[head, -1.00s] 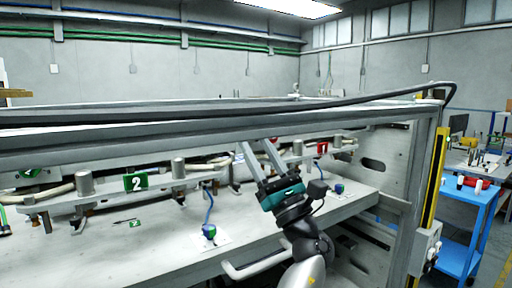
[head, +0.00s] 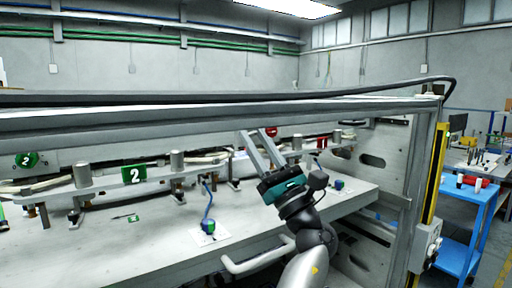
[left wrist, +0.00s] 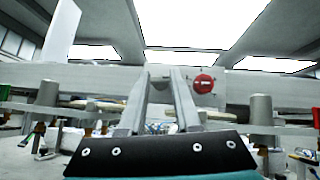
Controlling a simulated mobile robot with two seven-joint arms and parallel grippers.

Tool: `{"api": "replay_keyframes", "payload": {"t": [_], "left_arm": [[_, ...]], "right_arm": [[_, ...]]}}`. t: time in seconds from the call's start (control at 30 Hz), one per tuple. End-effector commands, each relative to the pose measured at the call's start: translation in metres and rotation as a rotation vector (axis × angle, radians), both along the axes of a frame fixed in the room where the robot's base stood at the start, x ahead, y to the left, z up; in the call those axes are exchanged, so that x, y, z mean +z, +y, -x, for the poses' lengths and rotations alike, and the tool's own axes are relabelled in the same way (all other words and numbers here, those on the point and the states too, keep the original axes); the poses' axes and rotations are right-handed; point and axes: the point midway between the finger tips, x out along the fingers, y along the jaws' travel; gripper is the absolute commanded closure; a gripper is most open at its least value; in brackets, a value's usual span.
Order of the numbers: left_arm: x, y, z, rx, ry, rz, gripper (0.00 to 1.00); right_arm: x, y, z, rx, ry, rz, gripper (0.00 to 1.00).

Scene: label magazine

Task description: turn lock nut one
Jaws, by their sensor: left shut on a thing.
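My left gripper (head: 253,132) reaches over the bench from the lower right, its two long grey fingers pointing up and left. In the left wrist view, the fingertips (left wrist: 160,71) lie close to the pale rear bar, just left of a round red marker (left wrist: 203,84). That marker also shows beside the fingertips in the head view (head: 271,131). The fingers are shut on a small part at the rear bar, taken to be lock nut one; it is largely hidden between them. A red number plate (head: 322,143) stands to the right. My right gripper is not in view.
A green plate marked 2 (head: 134,174) and grey cylinders (head: 177,161) stand on the rail to the left. A long grey beam (head: 200,115) crosses above; a blue cart (head: 468,220) stands right.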

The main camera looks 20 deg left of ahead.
Motion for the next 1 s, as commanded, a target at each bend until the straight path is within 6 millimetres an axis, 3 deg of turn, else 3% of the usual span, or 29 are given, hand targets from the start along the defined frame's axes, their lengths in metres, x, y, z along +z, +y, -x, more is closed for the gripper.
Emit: {"api": "replay_keyframes", "payload": {"t": [0.3,0.5,1.0], "left_arm": [[-0.002,-0.001,-0.001,0.000,-0.139,0.102,1.00],[0.000,-0.002,-0.002,0.000,-0.238,0.181,1.00],[0.005,-0.003,-0.004,0.000,-0.420,0.324,1.00]], "right_arm": [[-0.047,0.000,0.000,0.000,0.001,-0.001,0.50],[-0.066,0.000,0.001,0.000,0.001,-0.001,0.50],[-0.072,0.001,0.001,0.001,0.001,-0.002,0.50]]}}
